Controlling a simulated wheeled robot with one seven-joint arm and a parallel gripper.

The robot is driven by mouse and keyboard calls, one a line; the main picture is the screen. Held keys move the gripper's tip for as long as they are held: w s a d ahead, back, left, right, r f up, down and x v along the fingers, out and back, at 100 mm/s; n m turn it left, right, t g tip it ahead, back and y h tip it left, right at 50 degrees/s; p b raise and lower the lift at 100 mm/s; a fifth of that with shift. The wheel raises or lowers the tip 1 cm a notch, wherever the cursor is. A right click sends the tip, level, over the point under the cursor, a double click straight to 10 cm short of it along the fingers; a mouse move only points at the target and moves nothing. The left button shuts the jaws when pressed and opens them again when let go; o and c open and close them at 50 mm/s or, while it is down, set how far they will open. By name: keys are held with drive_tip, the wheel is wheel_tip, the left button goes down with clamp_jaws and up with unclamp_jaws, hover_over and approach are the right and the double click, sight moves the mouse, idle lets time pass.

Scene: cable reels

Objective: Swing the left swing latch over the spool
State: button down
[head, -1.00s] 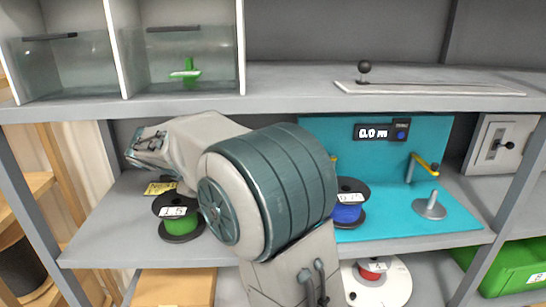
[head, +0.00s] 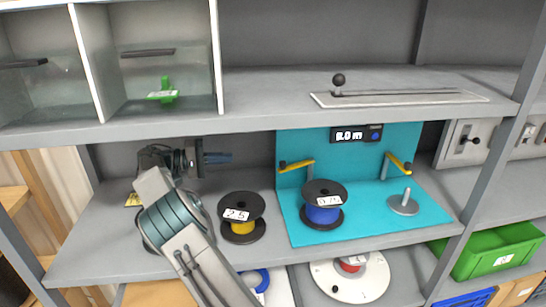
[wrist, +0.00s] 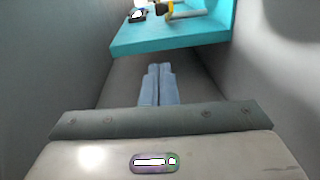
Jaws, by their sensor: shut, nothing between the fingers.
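The left swing latch (head: 297,165) is a yellow arm on a grey post at the left back of the teal station; its arm points left, clear of the spool. The blue spool (head: 323,213) with black flanges stands upright on the teal base, in front of this latch. My gripper (head: 230,158) is shut and empty, left of the station and pointing right at it, apart from the latch. In the wrist view my shut fingers (wrist: 158,84) point toward the teal base (wrist: 175,38).
A yellow spool (head: 242,229) stands on the shelf just below my gripper. The right swing latch (head: 399,162) and a grey peg (head: 405,203) are at the station's right. The upper shelf (head: 270,113) hangs above. A green bin (head: 495,250) sits lower right.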

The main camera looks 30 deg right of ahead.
drive_tip(key=s+r+p+x, duration=0.1)
drive_tip(key=s+p+x, duration=0.1)
drive_tip(key=x, duration=1)
drive_tip(key=shift+s+f+p, duration=0.45)
drive_tip(key=shift+s+p, duration=0.05)
drive_tip(key=shift+d, duration=0.15)
drive_tip(key=shift+f, duration=0.1)
drive_tip(key=shift+s+n+t+h+b, duration=0.3)
drive_tip(key=shift+s+t+b, duration=0.3)
drive_tip(key=shift+b, duration=0.2)
